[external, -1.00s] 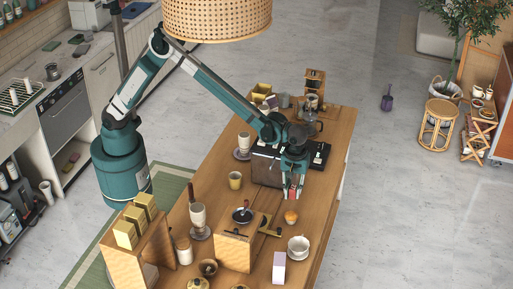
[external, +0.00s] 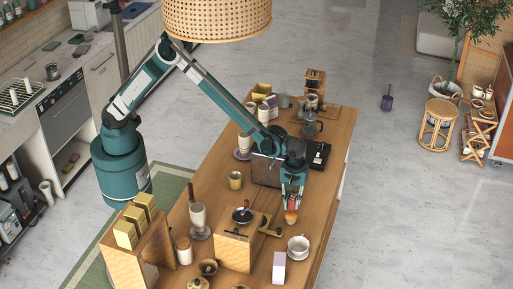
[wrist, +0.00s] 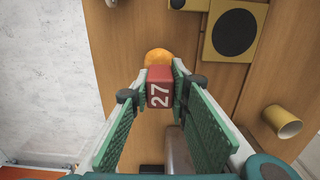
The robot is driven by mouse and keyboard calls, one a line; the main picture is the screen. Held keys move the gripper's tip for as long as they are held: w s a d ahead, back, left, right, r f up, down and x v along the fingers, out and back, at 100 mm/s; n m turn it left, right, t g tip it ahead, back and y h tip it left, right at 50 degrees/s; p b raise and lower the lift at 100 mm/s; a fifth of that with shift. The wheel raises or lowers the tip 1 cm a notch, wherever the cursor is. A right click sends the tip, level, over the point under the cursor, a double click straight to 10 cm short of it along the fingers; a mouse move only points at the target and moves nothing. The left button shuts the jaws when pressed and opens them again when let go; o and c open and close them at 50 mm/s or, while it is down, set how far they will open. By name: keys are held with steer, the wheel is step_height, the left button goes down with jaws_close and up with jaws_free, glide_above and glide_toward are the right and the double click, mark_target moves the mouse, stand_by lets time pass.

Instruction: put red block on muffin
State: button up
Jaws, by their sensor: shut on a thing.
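The red block (wrist: 160,90), marked with a white 27, is held between the green finger pads in the wrist view. My gripper (wrist: 160,74) is shut on it. The orange muffin (wrist: 158,56) lies just beyond the block in the wrist view and is partly covered by it. In the external view the muffin (external: 291,218) stands on the wooden table, with my gripper (external: 292,205) and the red block close beside or just above it. I cannot tell whether block and muffin touch.
A white cup on a saucer (external: 299,247) stands just in front of the muffin. A wooden box (external: 236,247) and a pale lilac box (external: 279,268) stand nearby. A yellow cup (external: 235,181) is to the left. The table's right edge is close.

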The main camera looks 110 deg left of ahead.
mark_target(292, 208)
steer(key=shift+f, duration=1.75)
steer(key=shift+f, duration=0.2)
steer(key=o, duration=0.9)
steer(key=shift+r, duration=0.1)
step_height(292, 208, up, 12)
steer(key=shift+r, duration=0.1)
steer(key=shift+r, duration=0.1)
